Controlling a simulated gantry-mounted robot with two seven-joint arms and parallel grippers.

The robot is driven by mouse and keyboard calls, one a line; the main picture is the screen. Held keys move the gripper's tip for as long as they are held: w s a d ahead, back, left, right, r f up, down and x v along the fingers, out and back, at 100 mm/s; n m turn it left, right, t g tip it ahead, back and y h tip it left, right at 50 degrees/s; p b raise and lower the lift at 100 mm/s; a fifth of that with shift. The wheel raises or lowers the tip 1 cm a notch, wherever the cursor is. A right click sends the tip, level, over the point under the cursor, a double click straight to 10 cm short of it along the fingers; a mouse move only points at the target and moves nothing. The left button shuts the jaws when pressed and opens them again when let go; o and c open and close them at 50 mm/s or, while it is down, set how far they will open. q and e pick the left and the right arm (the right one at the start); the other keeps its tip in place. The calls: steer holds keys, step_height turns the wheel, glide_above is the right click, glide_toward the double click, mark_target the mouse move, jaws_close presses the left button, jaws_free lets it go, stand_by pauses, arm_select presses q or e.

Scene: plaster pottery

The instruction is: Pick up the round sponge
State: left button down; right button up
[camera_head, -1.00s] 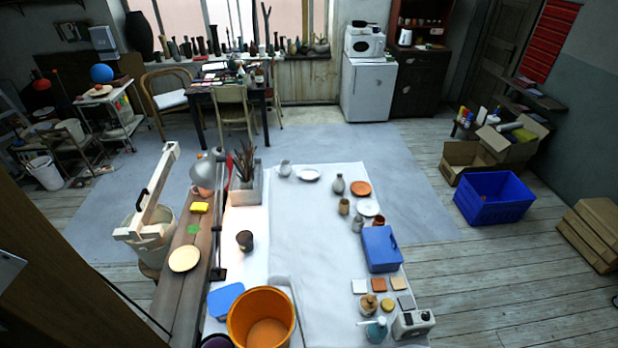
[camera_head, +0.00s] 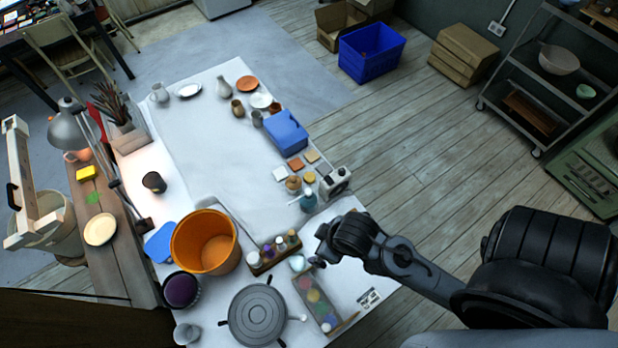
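No thing is clearly recognisable as the round sponge at this size. A small yellow-orange roundish thing (camera_head: 310,177) lies near the coloured tiles on the white-covered table, beside a small brown jar (camera_head: 293,184); it could be the sponge, but I cannot be sure. A yellow block-shaped sponge (camera_head: 86,173) lies on the wooden bench at the left. My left gripper is out of view.
A blue spray bottle (camera_head: 308,199) and a white device (camera_head: 335,183) stand close to the roundish thing. An orange bucket (camera_head: 205,242), a banding wheel (camera_head: 257,316) and a paint palette (camera_head: 317,301) fill the near table. The table's middle is clear.

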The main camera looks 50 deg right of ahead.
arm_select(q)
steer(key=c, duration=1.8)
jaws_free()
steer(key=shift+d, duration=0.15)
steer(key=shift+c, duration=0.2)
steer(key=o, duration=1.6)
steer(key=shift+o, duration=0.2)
